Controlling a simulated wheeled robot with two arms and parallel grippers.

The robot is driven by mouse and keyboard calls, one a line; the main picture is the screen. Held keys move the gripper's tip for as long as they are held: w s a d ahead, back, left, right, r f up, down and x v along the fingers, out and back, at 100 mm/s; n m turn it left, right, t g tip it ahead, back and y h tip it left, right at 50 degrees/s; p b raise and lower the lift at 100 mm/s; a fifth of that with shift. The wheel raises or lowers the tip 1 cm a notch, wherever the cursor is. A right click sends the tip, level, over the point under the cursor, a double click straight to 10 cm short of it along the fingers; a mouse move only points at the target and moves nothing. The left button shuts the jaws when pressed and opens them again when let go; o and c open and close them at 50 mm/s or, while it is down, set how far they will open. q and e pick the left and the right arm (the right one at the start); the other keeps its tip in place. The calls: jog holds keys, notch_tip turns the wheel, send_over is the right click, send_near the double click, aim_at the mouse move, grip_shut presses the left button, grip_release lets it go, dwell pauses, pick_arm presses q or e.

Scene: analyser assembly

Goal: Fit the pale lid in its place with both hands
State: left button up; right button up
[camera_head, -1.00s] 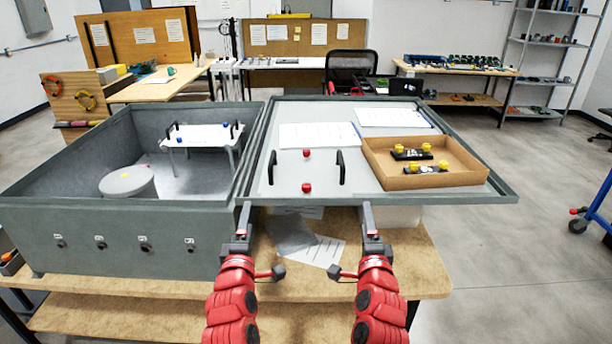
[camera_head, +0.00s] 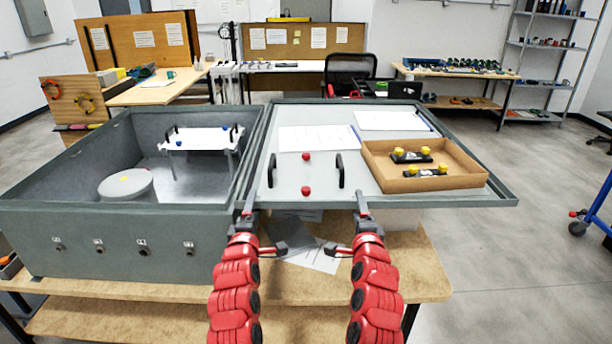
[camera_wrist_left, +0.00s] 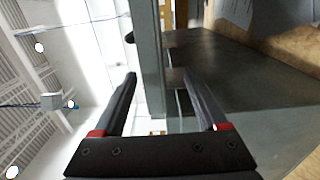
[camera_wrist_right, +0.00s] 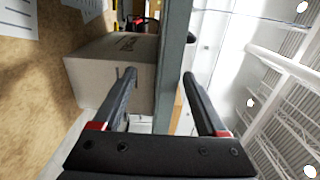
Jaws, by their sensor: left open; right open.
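A pale grey panel (camera_head: 324,177) with two upright black handles, left (camera_head: 271,169) and right (camera_head: 341,169), and two red knobs lies in the right, grey-rimmed tray (camera_head: 440,198). I cannot tell where the panel's edges end. A white plate (camera_head: 200,138) on legs, with black handles and blue knobs, stands in the left grey box (camera_head: 130,225). My left gripper (camera_head: 250,197) is open at the tray's front rim, below the left handle. My right gripper (camera_head: 361,198) is open at the same rim, below the right handle. In both wrist views a grey upright bar shows between the open fingers.
A cardboard tray (camera_head: 385,181) with black and yellow parts lies at the tray's right. White sheets (camera_head: 318,138) lie behind the handles. A round pale drum (camera_head: 127,184) stands in the left box. A carton (camera_wrist_right: 112,70) shows beside the right fingers.

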aim_at(263, 193)
pick_arm(q)
jog(key=w, duration=0.7)
pick_arm(e)
jog(key=w, duration=0.7)
pick_arm(q)
jog(key=shift+w+d, duration=0.1)
jog(key=shift+d, duration=0.25)
pick_arm(e)
jog(key=shift+w+a+f, duration=0.1)
jog(key=shift+w+a, duration=0.05)
jog(key=shift+a, duration=0.2)
pick_arm(q)
jog(key=shift+d, duration=0.4)
pick_arm(e)
jog(key=shift+a, duration=0.4)
